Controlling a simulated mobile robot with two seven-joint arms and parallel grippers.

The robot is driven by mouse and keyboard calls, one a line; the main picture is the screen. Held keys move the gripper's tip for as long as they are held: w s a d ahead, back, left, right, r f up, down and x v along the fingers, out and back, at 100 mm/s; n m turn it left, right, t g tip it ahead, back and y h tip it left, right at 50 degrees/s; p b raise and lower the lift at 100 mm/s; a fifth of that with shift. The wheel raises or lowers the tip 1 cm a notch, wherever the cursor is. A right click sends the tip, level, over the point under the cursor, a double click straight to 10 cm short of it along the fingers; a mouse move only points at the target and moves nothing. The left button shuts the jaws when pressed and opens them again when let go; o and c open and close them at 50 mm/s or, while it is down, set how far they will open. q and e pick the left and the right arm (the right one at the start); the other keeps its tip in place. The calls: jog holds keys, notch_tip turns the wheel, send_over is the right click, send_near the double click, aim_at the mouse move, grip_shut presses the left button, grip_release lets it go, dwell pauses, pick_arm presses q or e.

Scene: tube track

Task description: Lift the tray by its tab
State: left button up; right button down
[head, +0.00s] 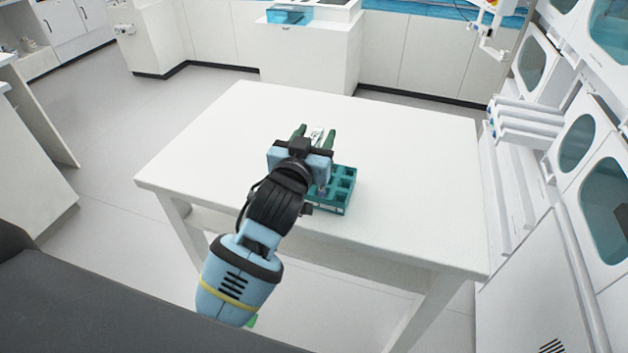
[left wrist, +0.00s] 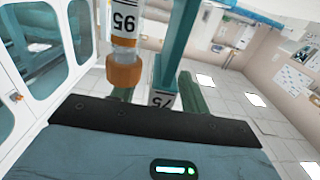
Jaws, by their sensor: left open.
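The teal tray (head: 345,188), a rack with square openings, stands on the white table, partly hidden behind my left gripper (head: 315,130). The gripper is open, its two green fingers pointing away over the tabletop at the tray's left part. A white labelled piece (head: 317,135) shows between the fingers. In the left wrist view, a teal upright bar (left wrist: 174,45) rises between the fingers of my gripper (left wrist: 153,90), apart from the right finger. I cannot tell whether this bar is the tab. A tube with an orange cap (left wrist: 125,72) and label 95 hangs in front of the left finger.
The white table (head: 410,160) is otherwise clear around the tray. White cabinets with round-cornered windows (head: 577,145) stand to the right. A white counter (head: 310,55) is behind the table, with open floor between.

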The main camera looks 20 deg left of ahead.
pick_arm(q)
jog(key=shift+c, duration=0.2)
grip_shut()
